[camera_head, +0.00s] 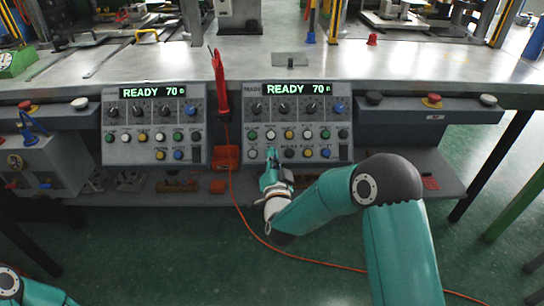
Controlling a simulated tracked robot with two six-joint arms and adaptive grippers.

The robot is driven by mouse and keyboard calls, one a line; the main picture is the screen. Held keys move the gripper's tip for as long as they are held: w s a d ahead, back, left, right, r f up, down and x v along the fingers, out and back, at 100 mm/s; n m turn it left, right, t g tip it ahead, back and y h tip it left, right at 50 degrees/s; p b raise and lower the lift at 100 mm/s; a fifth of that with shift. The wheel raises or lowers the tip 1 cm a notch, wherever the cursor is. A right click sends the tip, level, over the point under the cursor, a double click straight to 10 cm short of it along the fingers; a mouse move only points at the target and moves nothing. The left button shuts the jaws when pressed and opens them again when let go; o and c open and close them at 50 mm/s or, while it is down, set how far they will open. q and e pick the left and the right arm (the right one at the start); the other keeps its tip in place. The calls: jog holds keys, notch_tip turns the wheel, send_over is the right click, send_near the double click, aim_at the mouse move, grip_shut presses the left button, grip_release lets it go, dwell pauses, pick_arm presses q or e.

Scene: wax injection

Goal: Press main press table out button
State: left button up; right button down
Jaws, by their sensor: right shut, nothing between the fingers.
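Two grey control panels hang under the table's front edge, a left one (153,144) and a right one (297,148). Each has a green "READY 70" display, a row of black knobs and rows of coloured round buttons. The button labels are too small to read, so I cannot tell which is the table out button. My right gripper (271,158) is shut and empty, its tips pointing up at the lower left of the right panel. It covers part of the bottom button row; I cannot tell whether it touches a button. My left gripper is out of view.
A red tool (220,85) hangs between the panels, above an orange-red box (226,156) with an orange cable running to the floor. Side button boxes with red buttons (432,100) flank the panels. A lower shelf (400,172) runs beneath. The green floor in front is mostly clear.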

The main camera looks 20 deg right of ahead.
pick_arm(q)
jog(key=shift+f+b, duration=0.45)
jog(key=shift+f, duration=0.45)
pick_arm(e)
jog(key=shift+w+d+f, duration=0.2)
jog(key=shift+w+f, duration=0.45)
jog(key=shift+w, duration=0.1)
pick_arm(q)
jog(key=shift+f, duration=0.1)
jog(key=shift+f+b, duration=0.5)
jog(key=shift+b, duration=0.15)
pick_arm(e)
jog(key=shift+w+d+f, duration=0.1)
jog(key=shift+w+f, duration=0.1)
jog(key=shift+w, duration=0.1)
